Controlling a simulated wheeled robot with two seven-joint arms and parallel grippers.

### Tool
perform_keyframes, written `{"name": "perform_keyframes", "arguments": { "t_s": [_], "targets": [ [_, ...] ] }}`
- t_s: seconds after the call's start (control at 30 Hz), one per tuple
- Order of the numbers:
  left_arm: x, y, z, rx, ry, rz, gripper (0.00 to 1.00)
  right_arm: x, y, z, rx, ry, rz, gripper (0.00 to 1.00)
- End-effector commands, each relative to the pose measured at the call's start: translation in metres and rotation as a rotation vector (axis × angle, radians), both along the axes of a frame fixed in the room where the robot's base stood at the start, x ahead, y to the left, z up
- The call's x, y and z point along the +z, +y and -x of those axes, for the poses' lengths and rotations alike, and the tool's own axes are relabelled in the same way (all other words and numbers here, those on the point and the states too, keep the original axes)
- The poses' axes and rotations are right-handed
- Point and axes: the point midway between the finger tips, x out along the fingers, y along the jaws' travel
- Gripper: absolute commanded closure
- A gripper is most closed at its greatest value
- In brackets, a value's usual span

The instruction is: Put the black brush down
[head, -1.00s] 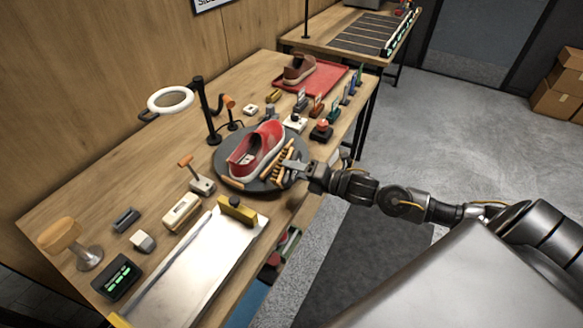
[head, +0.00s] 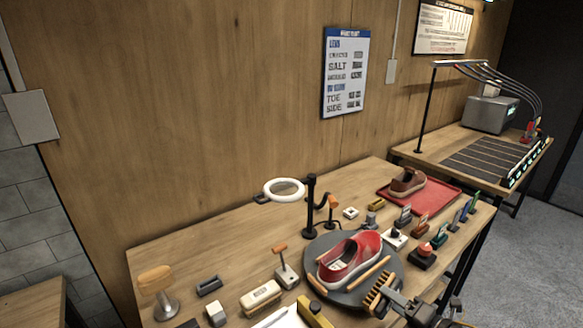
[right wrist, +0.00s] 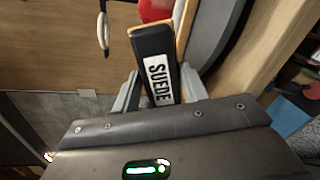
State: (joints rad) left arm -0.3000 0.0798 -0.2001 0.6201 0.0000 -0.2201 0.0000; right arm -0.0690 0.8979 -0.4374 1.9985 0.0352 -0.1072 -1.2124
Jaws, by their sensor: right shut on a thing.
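The black brush (head: 379,293) has tan bristles and is held at the front-right edge of the round dark turntable (head: 312,250). In the right wrist view its black back (right wrist: 148,45) carries a white label reading SUEDE. My right gripper (head: 392,303) is shut on it, with a finger on each side in the wrist view. I cannot tell whether the brush touches the turntable. A red shoe (head: 367,246) with a pale sole stands on the turntable, just behind and left of the brush. My left gripper is not in view.
A red tray (head: 448,194) with a brown shoe (head: 408,182) lies at the back right. Small tools and labelled blocks crowd the right side, including a black block with a red top (head: 424,254). A ring lamp (head: 284,188) stands behind. Bare wood (head: 215,256) shows at left.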

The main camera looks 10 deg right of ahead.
Motion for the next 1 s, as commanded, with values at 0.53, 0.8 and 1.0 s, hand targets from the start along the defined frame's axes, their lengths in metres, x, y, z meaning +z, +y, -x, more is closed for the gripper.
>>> {"name": "perform_keyframes", "arguments": {
  "t_s": [0.53,0.8,1.0],
  "targets": [
    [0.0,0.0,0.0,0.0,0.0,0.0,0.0,0.093,0.082,0.057,0.016,-0.005,-0.002,0.75],
    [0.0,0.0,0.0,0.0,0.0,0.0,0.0,0.092,0.082,0.059,-0.005,-0.001,-0.003,0.75],
    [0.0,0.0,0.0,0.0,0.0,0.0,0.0,0.092,0.081,0.059,-0.004,0.0,-0.001,0.75]
  ]
}}
